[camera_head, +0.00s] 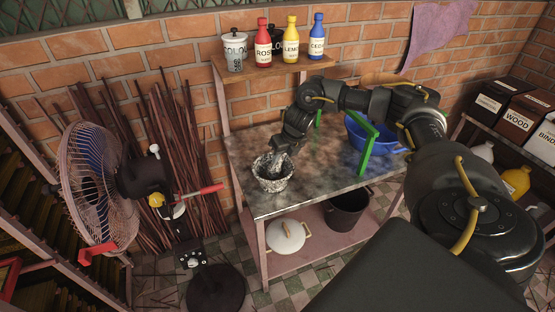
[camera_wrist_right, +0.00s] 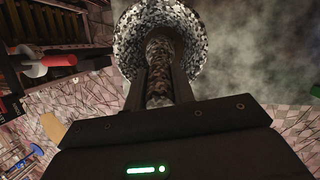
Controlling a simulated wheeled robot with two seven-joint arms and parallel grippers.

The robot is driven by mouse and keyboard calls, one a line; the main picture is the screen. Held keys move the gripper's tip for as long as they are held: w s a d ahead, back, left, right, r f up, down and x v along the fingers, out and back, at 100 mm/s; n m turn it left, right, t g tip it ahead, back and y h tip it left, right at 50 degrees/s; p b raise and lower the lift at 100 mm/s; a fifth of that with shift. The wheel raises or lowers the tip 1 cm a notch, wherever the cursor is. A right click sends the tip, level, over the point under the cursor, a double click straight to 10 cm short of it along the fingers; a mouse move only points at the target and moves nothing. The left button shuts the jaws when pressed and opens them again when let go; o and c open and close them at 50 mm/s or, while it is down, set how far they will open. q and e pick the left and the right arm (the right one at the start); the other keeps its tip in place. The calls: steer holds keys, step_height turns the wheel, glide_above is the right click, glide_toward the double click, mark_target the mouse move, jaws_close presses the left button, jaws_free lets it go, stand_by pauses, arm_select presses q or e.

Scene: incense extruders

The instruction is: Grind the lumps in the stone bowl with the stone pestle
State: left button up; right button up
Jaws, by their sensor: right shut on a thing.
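The speckled grey stone bowl (camera_head: 272,178) stands at the front left of the worktable, and its rim shows at the top of the right wrist view (camera_wrist_right: 133,45). My right gripper (camera_head: 281,152) reaches down over the bowl. In the right wrist view its two fingers are shut on the stone pestle (camera_wrist_right: 160,82), which is speckled dark and points into the bowl. The pestle's lower end and any lumps are hidden by the gripper and the bowl's wall. I cannot tell whether the pestle touches the bowl's bottom. My left gripper is not in view.
The stained worktable (camera_head: 310,192) has free room right of the bowl. A green frame (camera_head: 368,148) and a blue basin (camera_head: 362,140) stand at its right. Red, yellow and blue bottles stand on the wooden shelf (camera_head: 290,69) behind. A fan (camera_head: 95,185) stands left.

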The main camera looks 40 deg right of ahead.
steer(key=shift+f+b, duration=0.5)
steer(key=shift+f, duration=0.25)
stand_by(0.4)
steer(key=shift+d, duration=0.1)
steer(key=shift+s+d, duration=0.15)
steer(key=shift+d, duration=0.3)
steer(key=shift+w+a, duration=0.15)
steer(key=shift+w, duration=0.35)
steer(key=shift+a, duration=0.15)
